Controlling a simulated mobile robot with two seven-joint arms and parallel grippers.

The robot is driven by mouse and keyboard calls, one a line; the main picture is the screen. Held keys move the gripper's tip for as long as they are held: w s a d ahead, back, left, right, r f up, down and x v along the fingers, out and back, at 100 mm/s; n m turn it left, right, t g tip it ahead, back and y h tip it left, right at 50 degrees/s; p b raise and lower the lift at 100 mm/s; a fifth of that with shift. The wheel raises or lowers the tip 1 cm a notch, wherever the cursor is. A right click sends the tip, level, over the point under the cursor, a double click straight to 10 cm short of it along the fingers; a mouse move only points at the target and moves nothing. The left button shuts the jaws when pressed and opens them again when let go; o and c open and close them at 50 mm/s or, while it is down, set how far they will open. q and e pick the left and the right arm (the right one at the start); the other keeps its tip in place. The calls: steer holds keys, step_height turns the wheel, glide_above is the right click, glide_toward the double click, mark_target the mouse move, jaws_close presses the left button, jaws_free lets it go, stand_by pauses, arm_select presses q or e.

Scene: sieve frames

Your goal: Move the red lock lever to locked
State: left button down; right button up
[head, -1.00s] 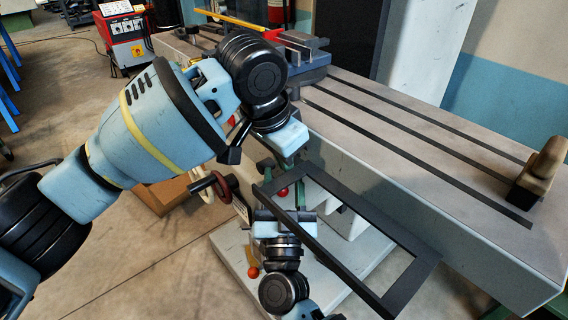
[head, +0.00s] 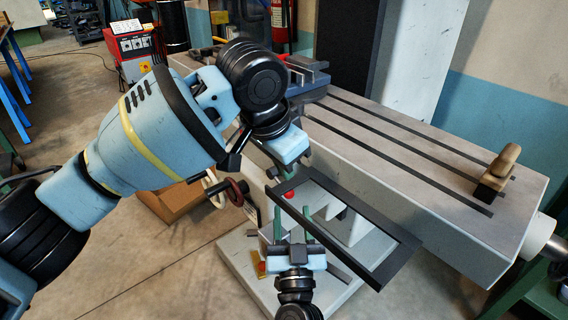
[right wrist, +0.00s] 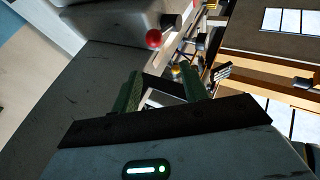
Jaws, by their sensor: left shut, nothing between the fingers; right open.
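The red lock lever shows as a red knob (head: 289,194) on the side of the grey machine, below its table. My right gripper (head: 294,224) is open, with green fingers pointing up, below and apart from the knob. Its fingers also show in the right wrist view, with nothing gripped. My left gripper (head: 292,165) is shut and empty just above the knob; its fingertips are partly hidden. I cannot tell the lever's setting.
A black rectangular frame (head: 345,253) shows in front of the machine, right of the knob. The slotted machine table (head: 400,150) carries a wooden-looking block (head: 497,173) and a vise (head: 303,68). Open floor lies at lower left.

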steer(key=s+d+f+n+g+y, duration=0.1)
steer(key=s+d+f+g, duration=0.25)
steer(key=s+f, duration=0.6)
steer(key=s+d+f+n+g+y, duration=0.1)
steer(key=s+d+f+g+y, duration=0.15)
steer(key=s+f+g, duration=0.7)
steer(key=s+d+f+n+t, duration=0.1)
steer(key=s+d+f, duration=0.4)
steer(key=s, duration=0.9)
steer(key=s+d+f+g+h, duration=0.1)
steer(key=s+d+f+g, duration=0.1)
steer(key=s, duration=0.5)
steer(key=s+d+f+g, duration=0.1)
steer(key=s+d+g, duration=0.1)
steer(key=s, duration=0.5)
arm_select(q)
steer(key=s+d+f+t+y+p, duration=0.1)
steer(key=p, duration=1.1)
steer(key=shift+s+d+t, duration=0.1)
steer(key=shift+t, duration=0.2)
arm_select(e)
step_height(320, 180, up, 10)
steer(key=w, duration=0.1)
steer(key=shift+w+t, duration=0.2)
steer(key=shift+t, duration=0.1)
